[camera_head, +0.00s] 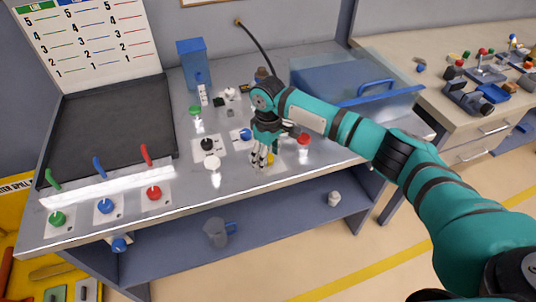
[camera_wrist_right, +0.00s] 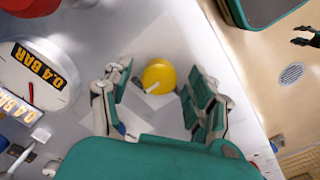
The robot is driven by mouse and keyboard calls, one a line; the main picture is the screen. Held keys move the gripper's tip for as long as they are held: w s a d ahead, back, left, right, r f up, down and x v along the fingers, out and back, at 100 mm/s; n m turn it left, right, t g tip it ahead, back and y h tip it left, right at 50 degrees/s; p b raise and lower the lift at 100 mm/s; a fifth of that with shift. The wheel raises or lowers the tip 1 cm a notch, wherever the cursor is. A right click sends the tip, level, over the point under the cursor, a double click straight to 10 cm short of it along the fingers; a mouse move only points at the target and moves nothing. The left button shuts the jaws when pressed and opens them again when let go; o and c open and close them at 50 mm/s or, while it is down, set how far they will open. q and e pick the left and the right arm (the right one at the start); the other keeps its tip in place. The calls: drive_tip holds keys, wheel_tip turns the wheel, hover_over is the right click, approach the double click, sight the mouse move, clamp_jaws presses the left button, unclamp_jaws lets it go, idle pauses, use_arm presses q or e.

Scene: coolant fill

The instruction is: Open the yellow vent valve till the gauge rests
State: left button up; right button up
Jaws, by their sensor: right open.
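The yellow vent valve (camera_wrist_right: 159,76) is a round knob with a short white pointer, on a pale plate. In the right wrist view it lies between the spread fingers of my right gripper (camera_wrist_right: 160,88), with gaps on both sides. In the head view my right gripper (camera_head: 264,156) reaches down over the panel and mostly hides the yellow knob (camera_head: 270,159). The gauge (camera_wrist_right: 33,88) shows at the left of the right wrist view, with a white face, a dark red needle and "0.4 BAR" labels.
A red knob (camera_head: 303,139) sits right of my right gripper, a blue knob (camera_head: 245,134) and black knob (camera_head: 207,144) to its left. A clear-walled bin (camera_head: 345,78) stands behind my arm. The front left holds green, blue and red knobs with levers.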

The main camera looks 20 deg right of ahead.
drive_tip(key=c, duration=1.1)
drive_tip(key=shift+r+n+p, duration=0.15)
drive_tip(key=shift+n+p, duration=0.95)
drive_tip(key=shift+n, duration=0.3)
drive_tip(key=shift+c, duration=0.2)
drive_tip(key=n+p, duration=0.1)
drive_tip(key=n, duration=0.2)
drive_tip(key=shift+p, duration=0.3)
drive_tip(key=n+p, duration=0.1)
drive_tip(key=n, duration=0.4)
drive_tip(key=shift+w, duration=0.15)
drive_tip(key=n, duration=0.4)
drive_tip(key=shift+n, duration=0.4)
drive_tip(key=o, duration=1.1)
drive_tip(key=shift+o, duration=0.2)
